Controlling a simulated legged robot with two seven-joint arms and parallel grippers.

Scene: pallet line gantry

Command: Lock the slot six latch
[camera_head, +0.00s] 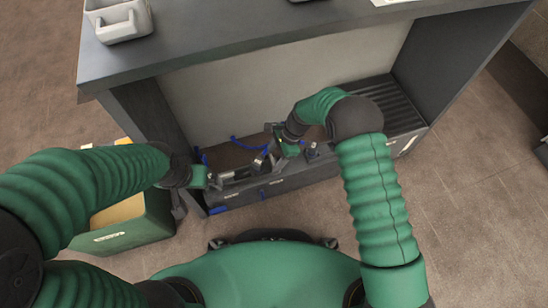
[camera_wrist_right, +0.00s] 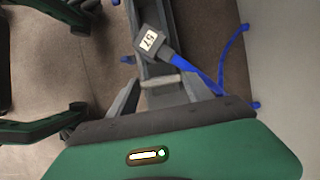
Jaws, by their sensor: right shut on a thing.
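A low dark rail (camera_head: 250,190) with small white labels on its front runs under the bench; the labels are too small to read. My right gripper (camera_head: 272,150) reaches down over it. In the right wrist view its two grey fingers (camera_wrist_right: 158,88) are closed on a light grey bar (camera_wrist_right: 160,79), which looks like a latch handle; its slot number cannot be read.
A grey bench top (camera_head: 200,45) overhangs the rail, with side panels left and right. Blue cable (camera_head: 250,145) lies behind the rail. A ribbed dark tray (camera_head: 365,95) is on the right. A green box (camera_head: 125,230) stands on the floor at left. A grey container (camera_head: 123,22) sits on the bench.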

